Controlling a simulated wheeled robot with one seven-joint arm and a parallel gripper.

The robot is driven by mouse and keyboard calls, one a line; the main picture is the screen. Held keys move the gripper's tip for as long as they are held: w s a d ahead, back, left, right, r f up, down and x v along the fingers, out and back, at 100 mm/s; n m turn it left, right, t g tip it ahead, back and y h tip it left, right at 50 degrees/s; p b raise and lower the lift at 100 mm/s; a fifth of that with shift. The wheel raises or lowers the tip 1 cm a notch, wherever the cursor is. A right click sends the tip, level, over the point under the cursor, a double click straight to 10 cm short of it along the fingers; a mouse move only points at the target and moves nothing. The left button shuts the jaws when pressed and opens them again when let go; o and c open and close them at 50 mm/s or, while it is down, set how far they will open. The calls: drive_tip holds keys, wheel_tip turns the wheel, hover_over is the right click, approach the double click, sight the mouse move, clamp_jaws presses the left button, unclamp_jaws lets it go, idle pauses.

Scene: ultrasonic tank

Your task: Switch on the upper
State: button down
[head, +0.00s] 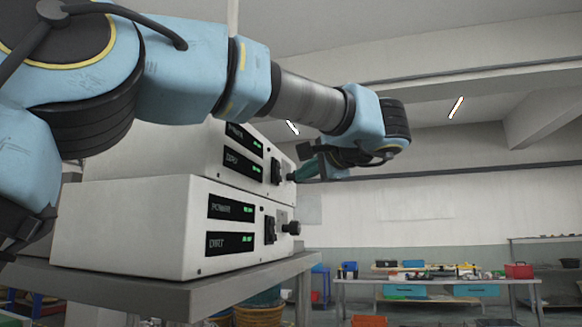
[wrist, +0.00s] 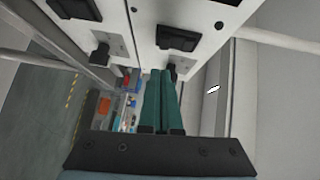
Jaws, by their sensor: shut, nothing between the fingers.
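Two white box units are stacked on a grey bench. The upper unit (head: 165,150) has lit green displays and a black rocker switch (head: 275,171); the switch also shows in the wrist view (wrist: 178,39). The lower unit (head: 130,225) has its own black switch (head: 270,230) and knob (head: 292,228). My gripper (head: 297,176) is in front of the upper unit's panel, just right of its switch. In the wrist view its green fingers (wrist: 163,76) are together and empty, with tips close to the upper unit's dark knob (wrist: 172,70). I cannot tell whether they touch it.
The grey bench (head: 190,295) carries the units, with its edge just beyond their front. My arm passes above and in front of the upper unit. A far workbench (head: 440,283) with bins and a shelf rack (head: 555,250) stand at the back right.

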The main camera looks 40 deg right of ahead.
sight(281, 180)
drive_tip(key=shift+w+a+f+p, duration=0.1)
drive_tip(key=shift+w+a+p, duration=0.3)
drive_tip(key=shift+w+a, duration=0.7)
drive_tip(key=shift+d, duration=0.15)
drive_tip(key=shift+w+a+f+t+b, duration=0.2)
drive_tip(key=shift+w+f+t+b, duration=0.1)
drive_tip(key=shift+b, duration=0.7)
drive_tip(key=shift+r, duration=0.2)
drive_tip(key=shift+f, duration=0.1)
